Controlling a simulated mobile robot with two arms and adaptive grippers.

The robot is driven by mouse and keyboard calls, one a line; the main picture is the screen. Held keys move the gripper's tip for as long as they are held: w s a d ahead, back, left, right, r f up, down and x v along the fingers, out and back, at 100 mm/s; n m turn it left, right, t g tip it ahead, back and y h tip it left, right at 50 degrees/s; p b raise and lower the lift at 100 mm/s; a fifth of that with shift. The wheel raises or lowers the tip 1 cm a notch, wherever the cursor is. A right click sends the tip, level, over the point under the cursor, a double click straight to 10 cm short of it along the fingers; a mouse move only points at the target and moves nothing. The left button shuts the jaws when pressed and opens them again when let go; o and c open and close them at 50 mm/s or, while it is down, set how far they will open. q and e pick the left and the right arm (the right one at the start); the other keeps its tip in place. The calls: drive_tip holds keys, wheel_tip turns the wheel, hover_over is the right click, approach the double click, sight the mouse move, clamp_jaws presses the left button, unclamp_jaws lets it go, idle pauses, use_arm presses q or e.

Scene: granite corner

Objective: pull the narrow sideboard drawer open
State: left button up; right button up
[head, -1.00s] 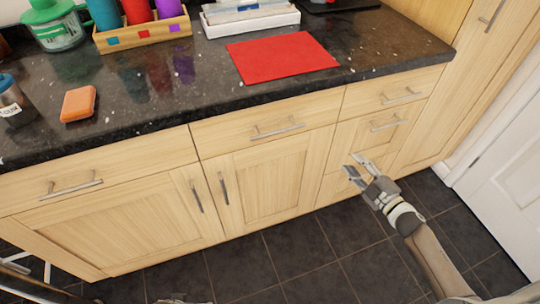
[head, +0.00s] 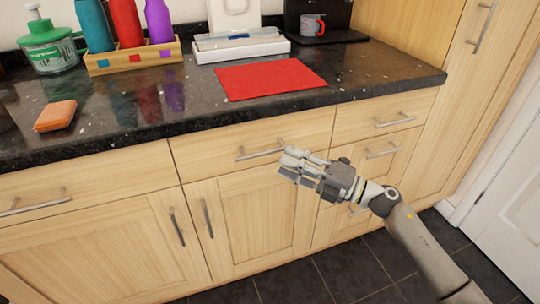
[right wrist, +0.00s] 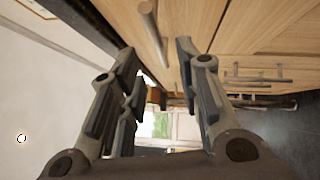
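The sideboard front has a row of shut drawers under the dark worktop. The rightmost top drawer (head: 359,116) is the narrowest, with a bar handle (head: 395,120). The middle drawer (head: 210,147) is wider, with its own bar handle (head: 260,150). My right gripper (head: 294,164) is in front of the middle drawer's lower right part, its fingertips close to the right end of that handle. Contact cannot be told. In the right wrist view its fingers (right wrist: 158,85) are spread and empty, with a bar handle (right wrist: 153,32) beyond them at the top. My left gripper is out of view.
A red mat (head: 270,79) lies on the worktop (head: 190,112). An orange sponge (head: 55,116), a bottle crate (head: 135,58), a white tray (head: 240,48) and a grey mug (head: 312,25) stand there too. More handles lie below right; a tall cupboard (head: 470,85) borders the right.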

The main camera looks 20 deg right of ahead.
sight(271, 155)
drive_tip(key=x, duration=0.5)
drive_tip(key=shift+w+a, duration=0.2)
drive_tip(key=shift+w, duration=0.1)
clamp_jaws()
